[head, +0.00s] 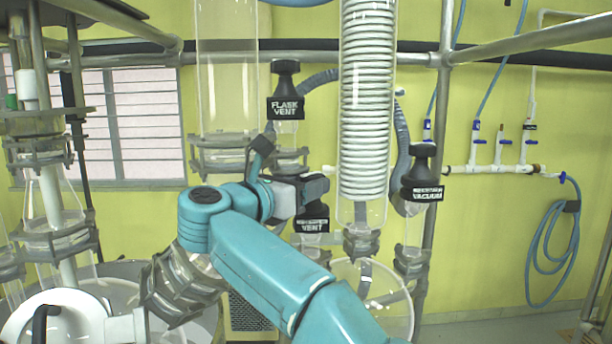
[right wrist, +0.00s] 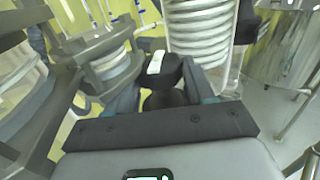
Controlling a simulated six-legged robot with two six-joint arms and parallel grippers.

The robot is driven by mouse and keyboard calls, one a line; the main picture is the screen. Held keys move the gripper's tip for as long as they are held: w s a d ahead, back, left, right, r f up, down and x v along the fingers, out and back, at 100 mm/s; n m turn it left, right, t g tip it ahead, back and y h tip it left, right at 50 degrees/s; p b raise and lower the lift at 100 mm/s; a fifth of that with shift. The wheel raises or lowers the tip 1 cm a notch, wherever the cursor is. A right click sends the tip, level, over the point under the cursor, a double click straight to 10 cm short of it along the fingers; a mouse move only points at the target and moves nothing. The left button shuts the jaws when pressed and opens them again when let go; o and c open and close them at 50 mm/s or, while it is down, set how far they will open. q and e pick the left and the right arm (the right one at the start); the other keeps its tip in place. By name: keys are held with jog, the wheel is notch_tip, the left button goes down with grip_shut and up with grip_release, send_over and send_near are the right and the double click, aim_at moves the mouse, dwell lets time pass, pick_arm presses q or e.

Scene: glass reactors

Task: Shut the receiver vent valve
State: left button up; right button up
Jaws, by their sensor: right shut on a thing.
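The receiver vent valve (head: 312,224) is a black handle with a white label reading "VENT", low in the middle of the head view. Its upper part is hidden behind my right gripper (head: 308,190). In the right wrist view the black knob (right wrist: 165,72), with a pale strip on it, sits between the two fingers. My right gripper is shut on this handle. My left gripper is not in view.
The black flask vent valve (head: 285,92) stands just above my right gripper. The black receiver vacuum valve (head: 422,175) is to its right. A glass coil condenser (head: 368,100) and a clear glass column (head: 228,70) stand close by. A blue hose (head: 553,250) hangs on the wall.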

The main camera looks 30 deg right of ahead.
jog(key=shift+w+f+m+g+p, duration=0.1)
jog(key=shift+m+g+p, duration=0.2)
jog(key=shift+m+g, duration=0.3)
jog(key=o, duration=1)
jog(key=shift+d, duration=0.15)
jog(key=shift+o, duration=0.2)
jog(key=v, duration=1.6)
jog(key=shift+a+f+b, duration=0.25)
jog(key=shift+b, duration=0.1)
